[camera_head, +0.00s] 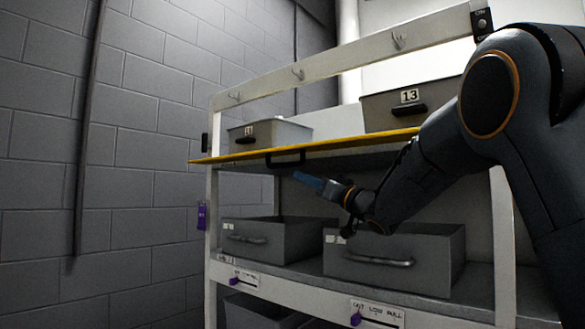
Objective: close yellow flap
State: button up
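The yellow flap (345,141) is a thin panel seen almost edge-on across the front of the grey stand. It lies about level and sticks out past the left post. A black handle (286,158) hangs under its edge. My gripper (308,180), with blue fingertips, is below the flap, a little to the right of the handle and pointing left. It looks apart from both. The fingers overlap in this view, so whether they are open or shut cannot be told. My arm hides the flap's right end.
Bins marked 11 (270,132) and 13 (408,105) stand above the flap. Two grey drawers (395,258) with handles sit on the shelf below my gripper. The stand's left post (212,225) carries a purple tag (201,215). A block wall (130,150) is at left.

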aim_at(288, 165)
jog(key=shift+n+g+y, duration=0.4)
jog(key=shift+n+y, duration=0.2)
jog(key=shift+y, duration=0.1)
jog(key=p+x, duration=0.1)
jog(key=x, duration=0.1)
jog(key=r+p+x, duration=0.1)
jog(key=x, duration=0.2)
jog(key=s+p+x, duration=0.1)
jog(key=x, duration=0.2)
jog(key=shift+w+a+r, duration=0.15)
jog(key=shift+r, duration=0.2)
jog(key=shift+c, duration=0.3)
grip_shut()
